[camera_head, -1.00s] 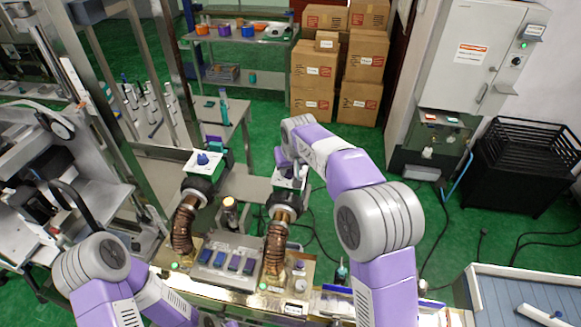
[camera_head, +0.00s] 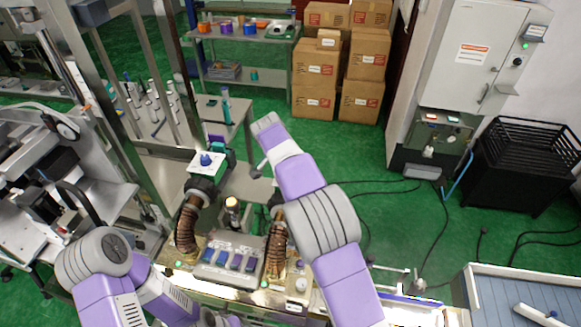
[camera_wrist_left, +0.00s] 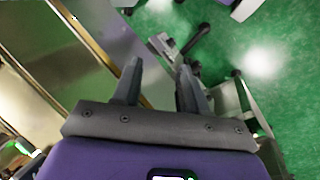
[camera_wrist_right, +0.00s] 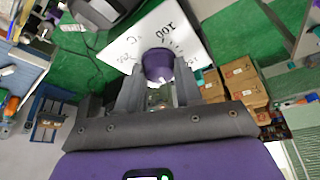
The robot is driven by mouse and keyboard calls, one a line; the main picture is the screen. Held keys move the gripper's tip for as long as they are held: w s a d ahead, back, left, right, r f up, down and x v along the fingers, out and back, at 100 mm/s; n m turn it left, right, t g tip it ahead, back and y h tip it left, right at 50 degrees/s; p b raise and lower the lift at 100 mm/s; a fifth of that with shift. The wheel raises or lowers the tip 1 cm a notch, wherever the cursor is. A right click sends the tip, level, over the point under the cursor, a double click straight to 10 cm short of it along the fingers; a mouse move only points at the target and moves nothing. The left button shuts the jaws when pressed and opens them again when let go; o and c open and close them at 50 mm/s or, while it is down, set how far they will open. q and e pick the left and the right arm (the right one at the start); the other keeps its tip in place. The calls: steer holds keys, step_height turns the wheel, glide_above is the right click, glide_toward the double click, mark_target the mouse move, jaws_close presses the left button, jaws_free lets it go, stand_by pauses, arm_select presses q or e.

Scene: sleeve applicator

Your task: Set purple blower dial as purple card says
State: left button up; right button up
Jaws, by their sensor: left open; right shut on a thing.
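In the right wrist view a purple dial (camera_wrist_right: 158,62) stands on a white plate (camera_wrist_right: 120,48) with printed numbers, "100" among them. My right gripper (camera_wrist_right: 159,80) has its fingers on either side of the dial and is shut on it. In the head view my right arm hides this dial and most of its blower. A second blower with a blue-looking dial (camera_head: 206,160) stands to its left, on a brown ribbed hose. A small dark purple panel (camera_head: 215,140) shows behind it, with no readable text. My left gripper (camera_wrist_left: 160,70) is open and empty.
A metal frame (camera_head: 150,150) rises at left. Cardboard boxes (camera_head: 314,65) are stacked far behind on green floor.

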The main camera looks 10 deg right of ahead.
steer(key=shift+w+a+r+m+h, duration=0.1)
steer(key=shift+m+h, duration=0.2)
steer(key=shift+m, duration=0.9)
steer(key=shift+g, duration=0.3)
steer(key=o, duration=1)
steer(key=shift+o, duration=0.2)
steer(key=v, duration=0.7)
steer(key=shift+r, duration=0.25)
steer(key=shift+a, duration=0.1)
